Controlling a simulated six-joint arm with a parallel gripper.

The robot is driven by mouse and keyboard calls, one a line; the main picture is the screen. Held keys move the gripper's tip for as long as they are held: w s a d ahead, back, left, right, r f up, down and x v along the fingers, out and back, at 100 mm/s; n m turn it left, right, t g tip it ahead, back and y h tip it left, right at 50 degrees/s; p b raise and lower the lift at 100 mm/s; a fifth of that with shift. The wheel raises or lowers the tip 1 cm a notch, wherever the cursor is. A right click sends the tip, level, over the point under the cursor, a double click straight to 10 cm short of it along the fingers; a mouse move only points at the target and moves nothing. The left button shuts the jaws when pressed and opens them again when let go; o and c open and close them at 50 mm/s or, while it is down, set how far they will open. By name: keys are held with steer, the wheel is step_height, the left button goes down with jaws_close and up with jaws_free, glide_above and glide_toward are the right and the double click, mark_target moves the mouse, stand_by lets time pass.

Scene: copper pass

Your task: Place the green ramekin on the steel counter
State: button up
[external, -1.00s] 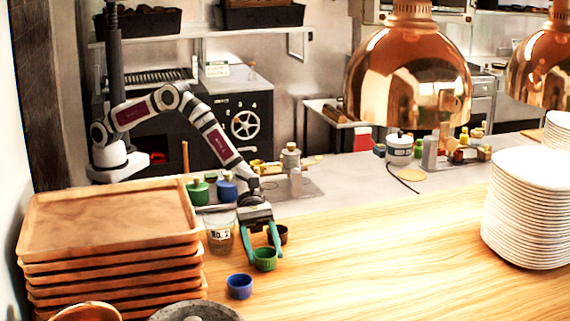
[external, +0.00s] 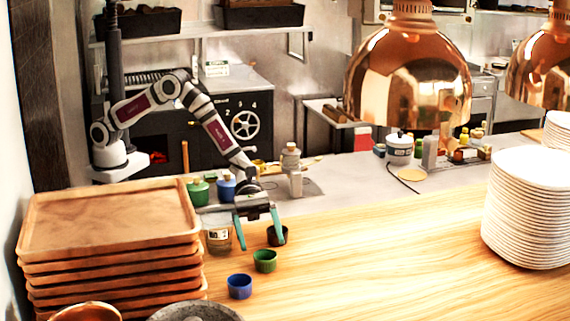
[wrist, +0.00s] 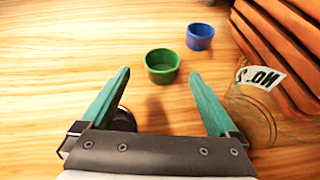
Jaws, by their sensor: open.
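The green ramekin (external: 265,262) stands upright on the wooden counter, and it also shows in the wrist view (wrist: 162,66). My gripper (external: 261,241) is open and empty, raised behind the ramekin in the external view. In the wrist view the ramekin appears just beyond the spread fingertips (wrist: 160,74), apart from them. The grey steel counter (external: 345,188) lies behind the wooden surface.
A blue ramekin (external: 240,286) stands in front of the green one. A dark brown ramekin (external: 277,236) is close to one finger. A labelled clear container (external: 218,236) and stacked wooden trays (external: 110,225) stand at left.

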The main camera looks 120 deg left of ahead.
steer(key=v, duration=1.1)
steer(key=shift+a+r, duration=0.15)
steer(key=shift+a, duration=0.1)
steer(key=s+d+r+m+g, duration=0.35)
steer(key=s+m, duration=0.25)
steer(key=s, duration=0.2)
steer(key=s+d+r+m+g, duration=0.2)
steer(key=s+d+m+g, duration=0.2)
steer(key=s+m, duration=0.35)
steer(key=s+a+m+g+y, duration=0.2)
steer(key=s+a+m+y, duration=0.2)
steer(key=s+m, duration=0.6)
steer(key=s+y, duration=0.2)
steer(key=s, duration=0.4)
steer(key=shift+r+g, duration=0.15)
steer(key=shift+g, duration=0.2)
steer(key=shift+o, duration=0.4)
steer(key=s+a+m+y, duration=0.6)
steer(key=s+a+m, duration=0.1)
steer(key=a, duration=0.2)
steer(key=shift+a+t, duration=0.3)
steer(key=shift+t, duration=0.1)
